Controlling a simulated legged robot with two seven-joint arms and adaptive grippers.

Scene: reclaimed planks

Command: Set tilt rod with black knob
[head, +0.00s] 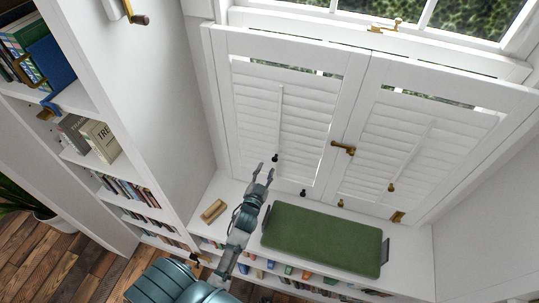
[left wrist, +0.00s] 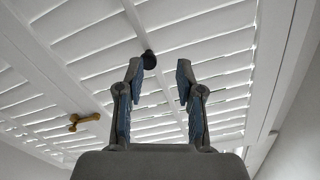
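The left shutter panel (head: 250,100) is white and louvred, with a slim white tilt rod (head: 280,115) down its middle. A small black knob (head: 275,157) sits at the rod's lower end. My left gripper (head: 264,173) is open and empty, just below and left of the knob in the head view. In the left wrist view the black knob (left wrist: 149,60) shows beyond the open fingertips (left wrist: 159,70), nearer the left finger; I cannot tell whether they touch. The right panel's rod (head: 412,150) has a brass knob (head: 391,187). My right gripper is not in view.
A brass latch (head: 343,148) sits where the panels meet. Below the shutters, a bench (head: 415,245) carries a green cushioned tray (head: 325,238) and a small wooden block (head: 213,211). A bookcase (head: 170,100) stands at left.

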